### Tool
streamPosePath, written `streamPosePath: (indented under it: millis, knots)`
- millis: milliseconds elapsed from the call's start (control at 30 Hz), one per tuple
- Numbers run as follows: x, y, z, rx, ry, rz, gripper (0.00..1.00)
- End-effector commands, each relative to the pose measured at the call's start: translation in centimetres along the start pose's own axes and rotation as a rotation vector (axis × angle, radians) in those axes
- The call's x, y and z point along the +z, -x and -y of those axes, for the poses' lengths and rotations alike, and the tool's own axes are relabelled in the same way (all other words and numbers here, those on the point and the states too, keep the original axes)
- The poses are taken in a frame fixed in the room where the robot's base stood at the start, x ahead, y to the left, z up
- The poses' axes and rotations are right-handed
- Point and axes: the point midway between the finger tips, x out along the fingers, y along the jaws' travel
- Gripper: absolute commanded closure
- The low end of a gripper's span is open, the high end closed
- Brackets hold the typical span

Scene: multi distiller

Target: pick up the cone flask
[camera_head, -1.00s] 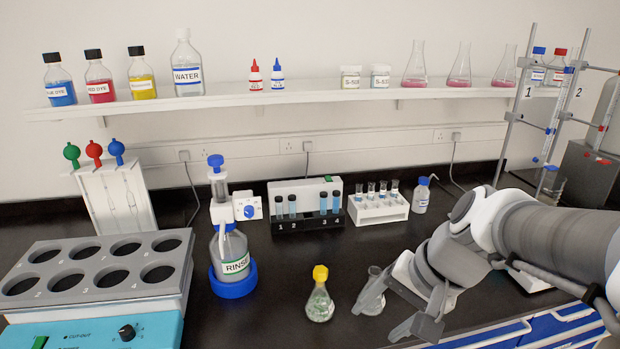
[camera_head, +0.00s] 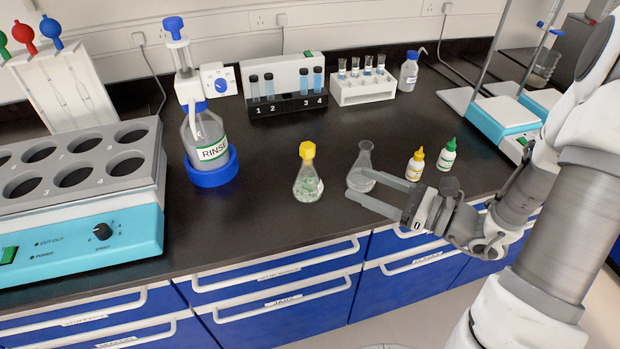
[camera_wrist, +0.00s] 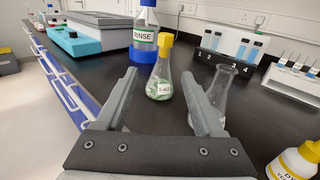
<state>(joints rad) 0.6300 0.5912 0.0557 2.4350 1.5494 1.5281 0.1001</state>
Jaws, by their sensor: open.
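Two cone flasks stand upright on the black bench. One has a yellow cap, a label and pale green-white contents (camera_head: 307,188); it also shows in the wrist view (camera_wrist: 160,88). The other is clear and uncapped (camera_head: 364,158), to its right; in the wrist view it stands beyond the right finger (camera_wrist: 224,84), which hides part of it. My gripper (camera_head: 356,183) is open and level, its fingers pointing left just in front of the clear flask. In the wrist view, the capped flask shows ahead through the gap between the fingertips (camera_wrist: 160,75), apart from them.
A rinse bottle (camera_head: 208,150) in a blue base stands left of the capped flask. Small yellow-capped (camera_head: 415,166) and green-capped (camera_head: 447,156) bottles stand close behind my gripper. Tube racks (camera_head: 362,90) line the back. Bench is clear in front of the capped flask.

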Motion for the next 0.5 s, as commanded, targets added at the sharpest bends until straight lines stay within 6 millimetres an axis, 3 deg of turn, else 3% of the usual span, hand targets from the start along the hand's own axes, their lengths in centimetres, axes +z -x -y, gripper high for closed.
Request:
streamPosePath:
  millis: [167, 500]
  knots:
    - [-0.3, -1.1, 0.5, -0.024, -0.019, 0.017, 0.3]
    - [-0.2, -8.4, 0.6, -0.02, -0.016, 0.015, 0.3]
